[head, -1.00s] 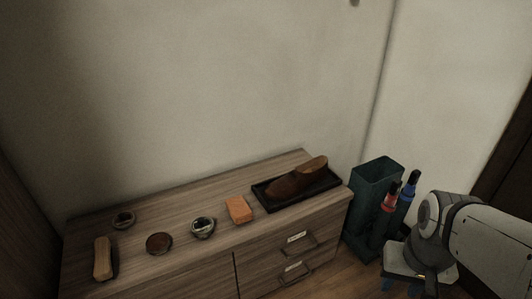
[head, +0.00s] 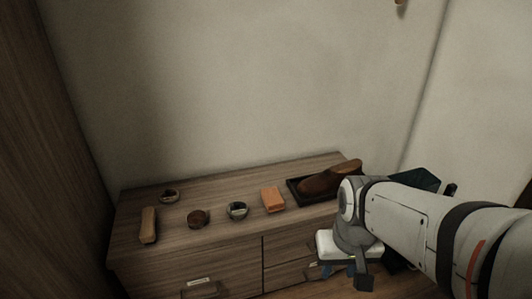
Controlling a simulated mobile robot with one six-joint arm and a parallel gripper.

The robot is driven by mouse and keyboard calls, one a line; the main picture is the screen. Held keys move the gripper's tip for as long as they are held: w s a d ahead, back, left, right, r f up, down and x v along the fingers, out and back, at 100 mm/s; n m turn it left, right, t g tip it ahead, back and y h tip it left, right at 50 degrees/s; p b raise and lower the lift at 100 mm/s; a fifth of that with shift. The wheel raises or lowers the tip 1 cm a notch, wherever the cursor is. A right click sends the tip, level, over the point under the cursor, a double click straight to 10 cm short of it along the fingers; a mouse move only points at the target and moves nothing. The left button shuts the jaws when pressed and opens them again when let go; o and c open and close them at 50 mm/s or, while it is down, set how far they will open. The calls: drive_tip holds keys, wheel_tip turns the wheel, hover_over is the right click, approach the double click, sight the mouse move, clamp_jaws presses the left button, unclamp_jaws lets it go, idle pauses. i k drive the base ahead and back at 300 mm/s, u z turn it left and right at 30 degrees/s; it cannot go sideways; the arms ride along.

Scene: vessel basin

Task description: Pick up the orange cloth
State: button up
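The orange cloth (head: 273,199) lies folded in a small block on top of the wooden cabinet (head: 170,232), in the head view. It sits between a small round tin and a dark tray. My gripper (head: 339,270) is in front of the cabinet, to the right of the cloth and lower in the picture, clear of it. Its blue fingers point down and stand apart, with nothing seen between them. My arm hides part of the tray and the cabinet's right end.
A brown shoe (head: 328,180) lies on the dark tray (head: 294,194). An open tin (head: 237,211), a brown round tin (head: 198,218), a small ring-like dish (head: 169,196) and a brush (head: 148,225) stand left of the cloth. A dark green bin (head: 423,181) is partly hidden behind my arm.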

sight(272, 198)
drive_tip(key=z, duration=0.05)
drive_tip(key=i, duration=1)
drive_tip(key=u, duration=0.05)
